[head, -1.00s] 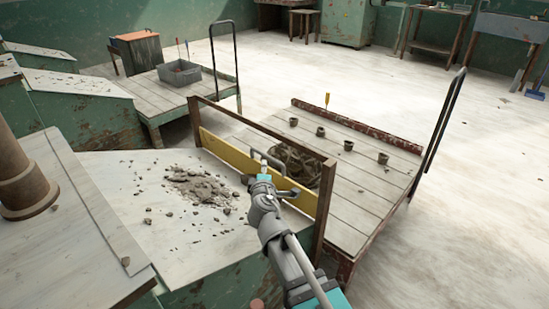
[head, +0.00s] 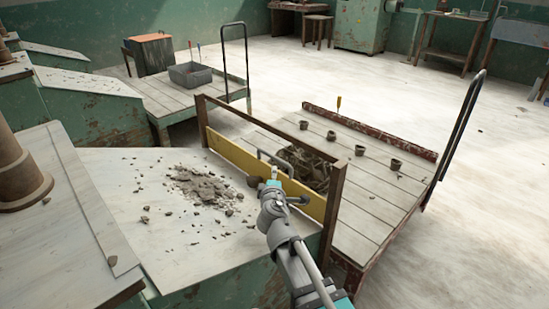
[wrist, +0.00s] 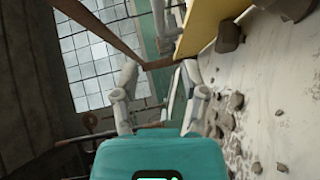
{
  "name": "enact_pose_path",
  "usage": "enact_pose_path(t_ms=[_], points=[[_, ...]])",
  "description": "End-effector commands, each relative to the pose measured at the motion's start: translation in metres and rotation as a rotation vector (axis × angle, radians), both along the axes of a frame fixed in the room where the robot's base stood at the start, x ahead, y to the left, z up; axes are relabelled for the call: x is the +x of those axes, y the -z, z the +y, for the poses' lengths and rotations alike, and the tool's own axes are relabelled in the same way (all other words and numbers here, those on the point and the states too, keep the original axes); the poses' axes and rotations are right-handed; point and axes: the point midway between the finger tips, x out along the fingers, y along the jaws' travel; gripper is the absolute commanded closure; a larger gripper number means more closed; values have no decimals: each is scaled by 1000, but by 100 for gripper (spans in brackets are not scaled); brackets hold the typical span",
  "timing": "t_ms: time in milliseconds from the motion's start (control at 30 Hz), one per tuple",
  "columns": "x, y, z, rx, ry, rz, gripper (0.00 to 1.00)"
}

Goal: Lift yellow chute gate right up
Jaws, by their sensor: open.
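The yellow chute gate (head: 230,153) is a long board standing in a brown frame at the edge of the clay-strewn chute top. A grey bar handle (head: 270,157) shows near its middle. My gripper (head: 276,183) is close in front of the gate, on the chute side, just below the handle in the picture. My arm hides part of the board. In the wrist view my gripper (wrist: 160,75) has its two fingers apart with nothing seen between them. The gate (wrist: 205,22) shows there at the upper right, beside the fingers. Contact with the handle cannot be told.
The brown frame (head: 334,195) has posts at both ends and a top bar above the gate. Clay crumbs (head: 200,187) lie on the chute top. Beyond the gate, a wooden cart (head: 360,205) carries trimmings and several small pots. Another cart (head: 155,98) holds a grey bin (head: 195,75).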

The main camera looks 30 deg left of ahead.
Motion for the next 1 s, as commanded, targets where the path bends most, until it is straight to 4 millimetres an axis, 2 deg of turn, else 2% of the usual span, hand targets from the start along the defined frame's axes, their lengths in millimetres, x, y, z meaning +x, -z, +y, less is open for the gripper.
enact_pose_path(t_ms=[267, 800, 1000], points=[[20, 3, 11, 0, 2, 1, 43], [90, 14, 50, 0, 3, 1, 43], [110, 17, 60, 0, 4, 1, 43]])
